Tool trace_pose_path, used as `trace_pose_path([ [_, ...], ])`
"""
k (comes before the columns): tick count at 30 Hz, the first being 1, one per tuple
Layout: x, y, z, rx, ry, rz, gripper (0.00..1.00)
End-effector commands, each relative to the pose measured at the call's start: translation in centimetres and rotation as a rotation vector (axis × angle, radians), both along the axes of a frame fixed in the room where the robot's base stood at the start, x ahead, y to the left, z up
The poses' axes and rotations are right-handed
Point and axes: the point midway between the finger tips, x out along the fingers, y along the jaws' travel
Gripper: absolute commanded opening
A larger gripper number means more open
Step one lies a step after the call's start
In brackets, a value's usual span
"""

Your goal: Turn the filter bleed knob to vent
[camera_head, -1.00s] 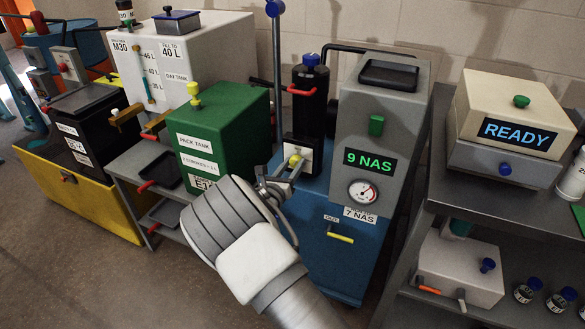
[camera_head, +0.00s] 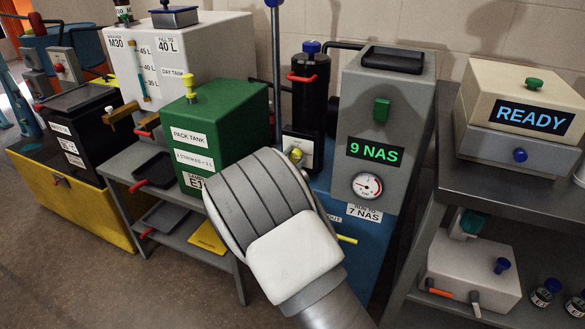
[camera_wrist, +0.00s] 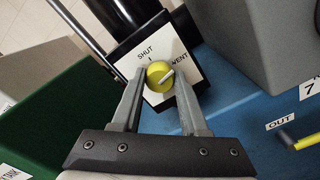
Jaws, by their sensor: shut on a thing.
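The round yellow bleed knob (camera_wrist: 158,75) sits on a white plate (camera_wrist: 156,96) with the words SHUT and VENT, in the middle of the wrist view. A pale pointer line on the knob aims up and right, towards VENT. My gripper (camera_wrist: 159,77) is shut on the knob, one finger on each side of it. In the head view the yellow knob (camera_head: 296,154) shows just above my wrist, which hides my fingers and the lower part of the plate.
The green pack tank (camera_head: 222,125) stands left of the knob. The grey unit reading 9 NAS (camera_head: 402,90), with a gauge, stands to the right. A black filter cylinder (camera_head: 309,100) rises behind. A yellow OUT handle (camera_wrist: 306,141) sticks out lower right.

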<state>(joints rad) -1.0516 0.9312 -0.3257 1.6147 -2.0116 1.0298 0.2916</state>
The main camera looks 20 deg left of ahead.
Motion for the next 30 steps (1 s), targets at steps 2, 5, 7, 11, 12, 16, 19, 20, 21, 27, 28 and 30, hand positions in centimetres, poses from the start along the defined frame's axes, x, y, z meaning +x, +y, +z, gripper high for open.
trace_pose_path([
  [2,-0.05,0.02,-0.43,0.053,-0.004,0.000,0.00],
  [5,-0.02,-0.03,-0.35,0.106,-0.008,0.000,0.00],
  [7,-0.02,-0.05,-0.32,0.137,-0.011,-0.001,0.00],
  [11,-0.03,-0.03,-0.24,0.178,-0.013,-0.001,0.00],
  [12,-0.04,-0.02,-0.20,0.186,-0.014,-0.001,0.00],
  [16,-0.05,-0.01,-0.12,0.203,-0.014,0.000,0.00],
  [19,-0.06,-0.01,-0.08,0.210,-0.015,0.000,0.00],
  [20,-0.06,-0.01,-0.06,0.210,-0.015,0.000,0.00],
  [21,-0.06,-0.01,-0.06,0.211,-0.015,0.000,0.00],
  [27,-0.06,0.00,-0.06,0.211,-0.015,0.000,0.00],
  [28,-0.06,0.00,-0.06,0.211,-0.015,0.000,0.00],
  [30,-0.06,0.00,-0.06,0.210,-0.015,0.000,0.51],
])
